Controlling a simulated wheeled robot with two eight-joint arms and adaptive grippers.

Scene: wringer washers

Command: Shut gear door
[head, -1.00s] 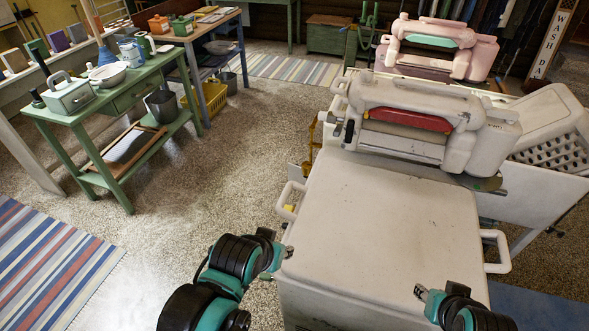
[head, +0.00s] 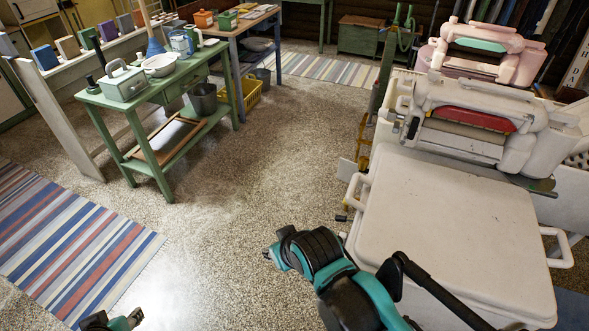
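The near white washer (head: 455,225) stands at the right, its flat lid down and its wringer with a red panel (head: 473,119) behind the lid. A small yellow-brown part (head: 348,171) shows at the washer's left side. I cannot tell whether it is the gear door or how far open it stands. My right gripper (head: 268,255) is over bare floor, left of the washer and apart from it. My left gripper (head: 136,317) is at the bottom left edge, mostly cut off. Both fingertips are too small to read, and I see nothing held.
A pink washer (head: 480,50) stands behind. A green table (head: 160,90) with a bowl and a lidded box is at the left, and a yellow crate (head: 244,97) sits near it. A striped rug (head: 75,245) lies at the left. The speckled floor between is clear.

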